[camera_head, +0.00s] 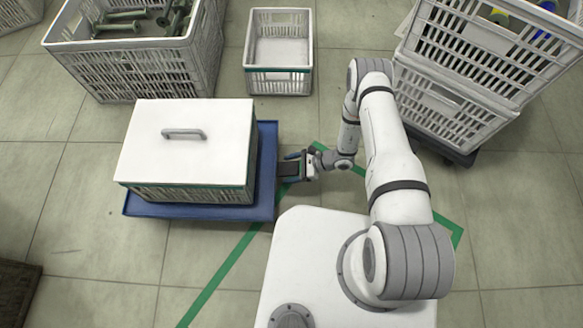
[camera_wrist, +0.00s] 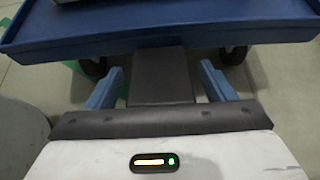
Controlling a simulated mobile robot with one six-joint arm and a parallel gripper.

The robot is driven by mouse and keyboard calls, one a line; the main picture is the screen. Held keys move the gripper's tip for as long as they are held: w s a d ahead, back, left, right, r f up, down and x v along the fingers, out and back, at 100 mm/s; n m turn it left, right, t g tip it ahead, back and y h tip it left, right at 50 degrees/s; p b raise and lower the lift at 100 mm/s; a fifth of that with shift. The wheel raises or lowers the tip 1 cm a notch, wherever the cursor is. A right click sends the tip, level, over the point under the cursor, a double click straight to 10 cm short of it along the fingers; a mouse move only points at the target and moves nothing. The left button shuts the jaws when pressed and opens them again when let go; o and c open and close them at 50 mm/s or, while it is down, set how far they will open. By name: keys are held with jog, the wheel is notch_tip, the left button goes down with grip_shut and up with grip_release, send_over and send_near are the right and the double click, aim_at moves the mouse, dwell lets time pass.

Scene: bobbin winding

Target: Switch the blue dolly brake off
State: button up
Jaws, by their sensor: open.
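The blue dolly (camera_head: 262,200) stands on the floor at left centre and carries a crate (camera_head: 190,192) with a white lid. In the wrist view the dolly's blue edge (camera_wrist: 130,36) crosses the top, with a dark caster (camera_wrist: 233,55) under it at right and another at left. My gripper (camera_head: 284,168) is at the dolly's right edge. In the wrist view its two blue fingers (camera_wrist: 161,70) are apart, either side of a dark flat plate (camera_wrist: 160,75) that reaches the dolly's edge. I cannot tell if this plate is the brake, or how the brake is set.
An empty grey crate (camera_head: 279,82) stands behind. A crate of green bobbins (camera_head: 125,65) is at back left, and stacked crates (camera_head: 455,110) on a dark dolly are at right. Green tape (camera_head: 222,275) marks the floor. A dark box (camera_head: 15,290) is at lower left.

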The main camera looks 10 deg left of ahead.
aim_at(296, 167)
jog(key=p+v, duration=0.2)
jog(key=v, duration=0.4)
jog(key=shift+d+r, duration=0.2)
jog(key=shift+d, duration=0.05)
jog(key=shift+d+r, duration=0.2)
jog(key=shift+d, duration=0.3)
jog(key=shift+w+r, duration=0.1)
